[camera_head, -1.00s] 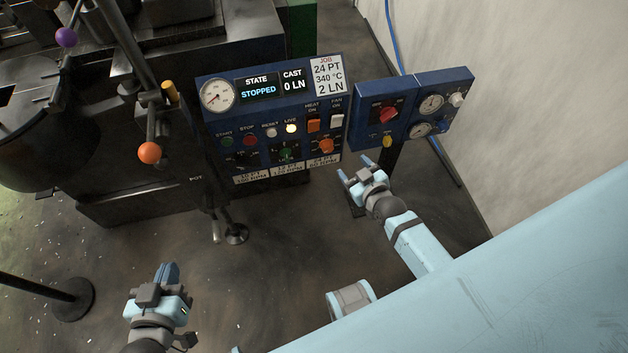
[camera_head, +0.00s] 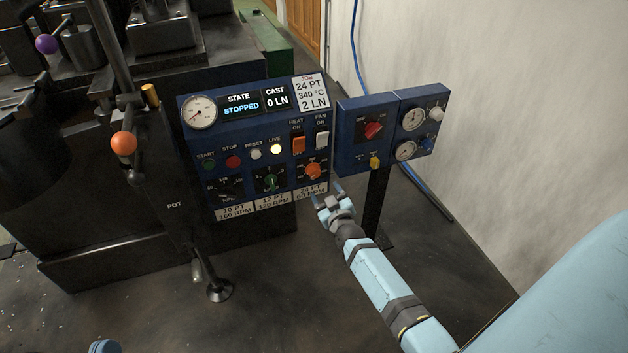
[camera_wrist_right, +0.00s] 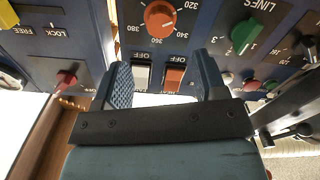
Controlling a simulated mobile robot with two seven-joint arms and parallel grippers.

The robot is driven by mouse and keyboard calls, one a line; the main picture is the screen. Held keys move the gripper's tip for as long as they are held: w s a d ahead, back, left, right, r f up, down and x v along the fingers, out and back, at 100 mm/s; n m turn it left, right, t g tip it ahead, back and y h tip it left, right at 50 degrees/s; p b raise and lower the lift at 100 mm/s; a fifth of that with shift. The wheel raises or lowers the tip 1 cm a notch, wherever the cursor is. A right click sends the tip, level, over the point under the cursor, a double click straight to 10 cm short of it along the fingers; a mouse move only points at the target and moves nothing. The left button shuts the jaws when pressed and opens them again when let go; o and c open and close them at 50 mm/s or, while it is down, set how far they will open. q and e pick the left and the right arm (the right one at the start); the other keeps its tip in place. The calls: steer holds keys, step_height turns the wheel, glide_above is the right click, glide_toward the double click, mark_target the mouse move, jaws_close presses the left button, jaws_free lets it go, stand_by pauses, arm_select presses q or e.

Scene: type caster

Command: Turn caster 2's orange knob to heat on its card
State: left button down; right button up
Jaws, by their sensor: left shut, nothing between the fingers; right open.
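The orange knob (camera_head: 313,170) is at the lower right of the blue control panel (camera_head: 240,180). Its dial numbers, including 320, 340, 360 and 380, show in the right wrist view, with the orange knob (camera_wrist_right: 160,20) at the top. I cannot clearly tell its setting. The job card (camera_head: 312,92) reads 24 PT, 340 °C, 2 LN. My right gripper (camera_head: 326,191) is open and empty, just below the orange knob and apart from it. In the wrist view its fingers (camera_wrist_right: 162,80) flank the rocker switches. My left gripper (camera_head: 105,347) is shut, mostly cut off at the bottom edge.
The state display (camera_head: 241,104) reads STOPPED. Beside the orange knob is a green knob (camera_head: 271,182); above are the orange heat switch (camera_head: 298,145) and white fan switch (camera_head: 321,140). A second blue panel (camera_head: 352,150) with a red knob (camera_head: 373,129) stands to the right.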

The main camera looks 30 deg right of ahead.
mark_target(316, 174)
steer(key=x, duration=0.1)
steer(key=b+x, duration=0.2)
steer(key=x, duration=0.1)
steer(key=shift+f, duration=0.3)
steer(key=b+x, duration=0.3)
steer(key=x, duration=0.1)
steer(key=shift+a+r, duration=0.1)
arm_select(q)
steer(key=shift+m+g+h, duration=0.4)
steer(key=shift+g+h, duration=0.1)
steer(key=shift+g, duration=0.3)
steer(key=shift+d+f, duration=0.2)
steer(key=shift+f, duration=0.6)
steer(key=shift+d+f, duration=0.25)
steer(key=shift+f, duration=0.5)
steer(key=shift+d+f, duration=0.2)
steer(key=shift+f, duration=0.6)
arm_select(e)
steer(key=shift+w+d+r, duration=0.2)
steer(key=shift+w, duration=0.55)
steer(key=shift+c, duration=0.2)
arm_select(q)
steer(key=shift+r, duration=0.1)
arm_select(e)
steer(key=c, duration=0.9)
